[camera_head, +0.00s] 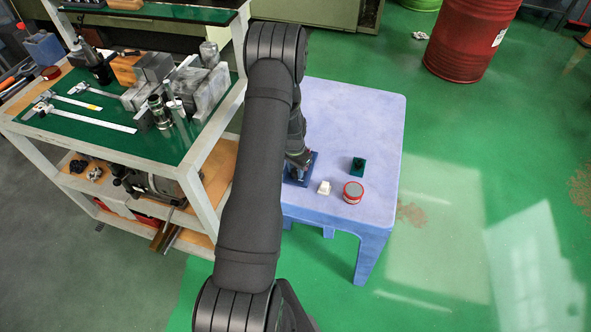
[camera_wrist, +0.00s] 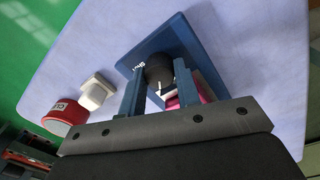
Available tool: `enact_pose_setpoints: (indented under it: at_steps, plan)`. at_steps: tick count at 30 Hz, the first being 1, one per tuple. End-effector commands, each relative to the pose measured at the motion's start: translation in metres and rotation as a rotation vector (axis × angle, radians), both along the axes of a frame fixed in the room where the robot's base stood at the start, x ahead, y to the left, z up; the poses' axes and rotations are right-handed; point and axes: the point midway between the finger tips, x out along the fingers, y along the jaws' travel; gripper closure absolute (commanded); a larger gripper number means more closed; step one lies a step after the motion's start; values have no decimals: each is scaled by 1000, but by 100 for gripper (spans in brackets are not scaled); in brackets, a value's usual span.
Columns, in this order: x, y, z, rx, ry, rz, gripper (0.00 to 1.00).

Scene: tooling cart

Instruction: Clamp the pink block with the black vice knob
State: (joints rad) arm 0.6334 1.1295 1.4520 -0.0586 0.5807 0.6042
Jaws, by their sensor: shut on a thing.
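In the wrist view my gripper (camera_wrist: 160,72) has a finger on each side of the round black vice knob (camera_wrist: 158,66) and is shut on it. The knob sits over a blue base plate (camera_wrist: 188,42) with white lettering. The pink block (camera_wrist: 203,90) shows beside and behind the right finger, partly hidden by it and by my gripper body. I cannot tell whether the vice jaw touches the block. In the head view my arm hides most of the vice; only part of its blue base (camera_head: 312,160) shows.
A pale blue table (camera_head: 350,115) carries the vice. A white block (camera_head: 324,187), a red round object with a grey top (camera_head: 353,192) and a dark green square (camera_head: 357,166) lie on it. A tool cart (camera_head: 100,140) stands left. The table's far part is clear.

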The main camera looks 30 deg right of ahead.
Motion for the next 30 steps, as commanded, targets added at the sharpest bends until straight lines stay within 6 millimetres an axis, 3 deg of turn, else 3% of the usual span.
enact_pose_setpoints:
  at_steps: [12, 28, 29, 30]
  plan:
    - [0, 0, 0, 0, 0, -188, 93]
    - [0, 0, 0, 0, 0, -212, 93]
    - [0, 0, 0, 0, 0, -212, 66]
    - [0, 0, 0, 0, 0, -212, 58]
